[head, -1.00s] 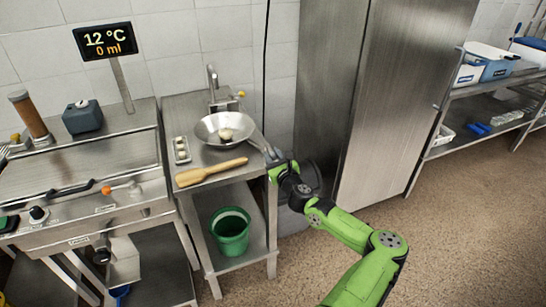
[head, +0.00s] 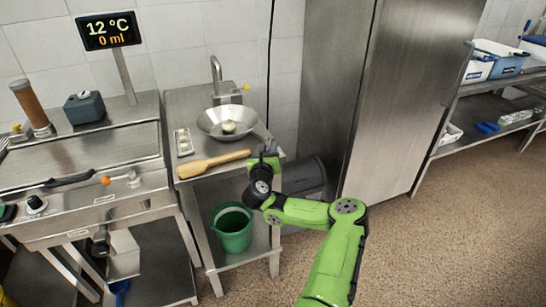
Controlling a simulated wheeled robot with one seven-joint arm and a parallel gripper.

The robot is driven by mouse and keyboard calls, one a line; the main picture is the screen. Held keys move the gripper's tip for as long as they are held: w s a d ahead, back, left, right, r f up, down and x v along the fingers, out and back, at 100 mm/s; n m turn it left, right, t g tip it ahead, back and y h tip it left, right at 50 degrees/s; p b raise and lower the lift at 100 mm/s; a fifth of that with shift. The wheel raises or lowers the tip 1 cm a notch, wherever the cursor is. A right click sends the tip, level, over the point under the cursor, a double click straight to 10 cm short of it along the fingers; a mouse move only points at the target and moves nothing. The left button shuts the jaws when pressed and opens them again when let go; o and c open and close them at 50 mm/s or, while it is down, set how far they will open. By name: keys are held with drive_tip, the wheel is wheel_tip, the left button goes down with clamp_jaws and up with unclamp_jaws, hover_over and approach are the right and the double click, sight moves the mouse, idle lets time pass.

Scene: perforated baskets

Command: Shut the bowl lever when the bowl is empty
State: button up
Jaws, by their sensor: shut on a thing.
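A shallow metal bowl (head: 207,128) sits on the small steel table (head: 216,168), below a tap. A pale round lump (head: 229,127) lies inside it, so the bowl is not empty. My gripper (head: 268,149) is at the table's right front corner, just right and in front of the bowl. It is shut on a grey piece at the bowl's right side, which looks like the bowl's handle; the contact is small and partly hidden by my wrist. I cannot tell which part is the bowl lever.
A wooden paddle (head: 213,164) lies in front of the bowl, and a small tray of pale lumps (head: 184,142) to its left. A green bucket (head: 233,229) stands on the lower shelf. A steel griddle (head: 75,160) is left; a grey bin (head: 305,178) and tall cabinet (head: 385,100) are right.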

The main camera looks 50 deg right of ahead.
drive_tip(key=m+g, duration=0.1)
drive_tip(key=w+m+g+h+b, duration=0.1)
drive_tip(key=g, duration=0.1)
drive_tip(key=shift+w+a+h+b, duration=0.15)
drive_tip(key=shift+a+h+b, duration=0.15)
drive_tip(key=shift+w+m+g+h, duration=0.2)
drive_tip(key=shift+m+g, duration=0.4)
drive_tip(key=shift+g, duration=0.25)
drive_tip(key=shift+w+m+g+h, duration=0.1)
drive_tip(key=shift+w+m+g, duration=0.1)
drive_tip(key=shift+m+g, duration=0.55)
drive_tip(key=shift+g, duration=0.5)
drive_tip(key=o, duration=1)
